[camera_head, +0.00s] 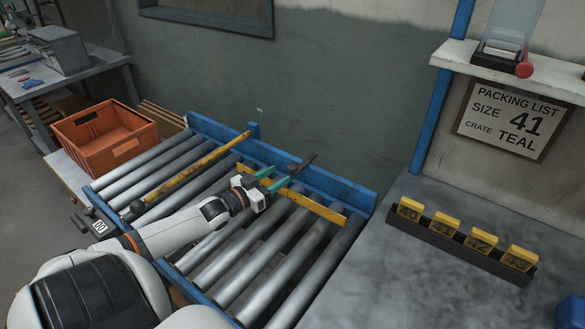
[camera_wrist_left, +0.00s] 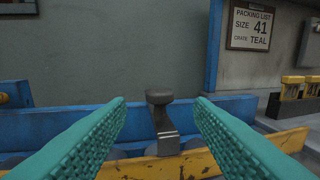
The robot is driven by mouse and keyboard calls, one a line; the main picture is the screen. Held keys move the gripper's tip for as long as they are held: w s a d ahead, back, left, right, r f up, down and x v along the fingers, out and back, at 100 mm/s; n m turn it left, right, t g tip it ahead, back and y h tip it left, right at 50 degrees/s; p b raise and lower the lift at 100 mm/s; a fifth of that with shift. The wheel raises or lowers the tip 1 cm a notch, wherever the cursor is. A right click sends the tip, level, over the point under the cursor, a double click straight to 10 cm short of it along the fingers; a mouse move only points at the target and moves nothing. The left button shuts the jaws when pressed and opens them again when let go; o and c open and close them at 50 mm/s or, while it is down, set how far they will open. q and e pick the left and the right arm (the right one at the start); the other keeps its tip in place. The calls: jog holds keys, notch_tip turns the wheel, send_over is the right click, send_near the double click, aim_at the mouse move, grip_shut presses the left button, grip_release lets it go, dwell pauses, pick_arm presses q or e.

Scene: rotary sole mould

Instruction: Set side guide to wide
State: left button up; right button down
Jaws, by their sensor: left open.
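The side guide is a worn yellow bar (camera_head: 318,208) lying across the rollers near the far blue rail. It also shows in the left wrist view (camera_wrist_left: 165,168), running across the bottom. A dark knob on a bracket (camera_head: 293,169) stands on the guide; in the left wrist view the knob (camera_wrist_left: 159,96) shows centred between the fingers. My left gripper (camera_head: 281,178) is open, its teal fingers pointing at the knob, one on each side of it in the picture. My right gripper is not in view.
A second yellow bar (camera_head: 190,172) lies along the rollers, with a dark knob (camera_head: 138,207) at its near end. An orange crate (camera_head: 105,138) stands at the left. A rack of yellow number blocks (camera_head: 466,240) sits on the right bench. A packing list (camera_head: 512,118) reads size 41, teal.

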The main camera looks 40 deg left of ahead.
aim_at(294, 164)
pick_arm(q)
jog(key=w, duration=0.6)
jog(key=shift+w+d, duration=0.3)
jog(key=shift+w, duration=0.1)
grip_shut()
jog(key=shift+w+a+f+b, duration=0.1)
jog(key=shift+w+b, duration=0.3)
jog(key=shift+b, duration=0.2)
jog(key=w+b, duration=0.1)
jog(key=w, duration=0.1)
jog(key=w+b, duration=0.1)
jog(key=b, duration=0.1)
jog(key=w+b, duration=0.1)
jog(key=w, duration=0.1)
jog(key=shift+w+a+f, duration=0.1)
jog(key=shift+w+a, duration=0.15)
jog(key=shift+w, duration=0.05)
jog(key=shift+w+a+b, duration=0.1)
jog(key=shift+w+b, duration=0.4)
jog(key=shift+r, duration=0.35)
